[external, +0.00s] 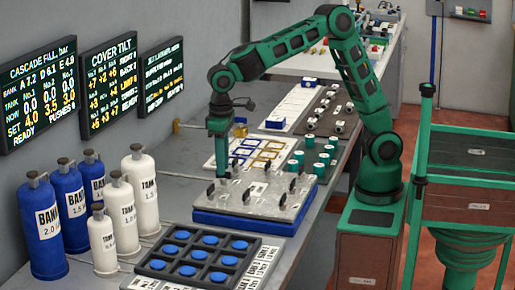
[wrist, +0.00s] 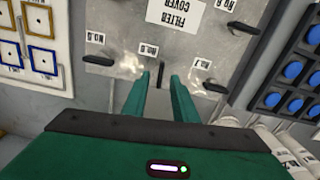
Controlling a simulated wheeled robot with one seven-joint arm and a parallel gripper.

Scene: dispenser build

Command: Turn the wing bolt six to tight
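The grey filter cover (external: 255,205) lies on a blue base on the bench, with several black wing bolts standing along its edges. In the wrist view the cover plate (wrist: 125,25) shows its labels upside down; the small numbers are hard to read. One dark wing bolt (wrist: 161,74) stands near the plate's edge, seen edge-on between my fingertips. My gripper (wrist: 162,80) is open, with a gap on both sides of that bolt. Other wing bolts (wrist: 98,60) and (wrist: 214,87) lie to either side. In the external view my gripper (external: 220,172) points down over the cover's far left part.
A black tray with blue round caps (external: 188,270) is in front of the cover. Blue and white tanks (external: 75,205) stand at the left. Green cylinders (external: 310,156) and a board of coloured frames (external: 250,150) lie behind. Wall screens (external: 110,80) hang at the left.

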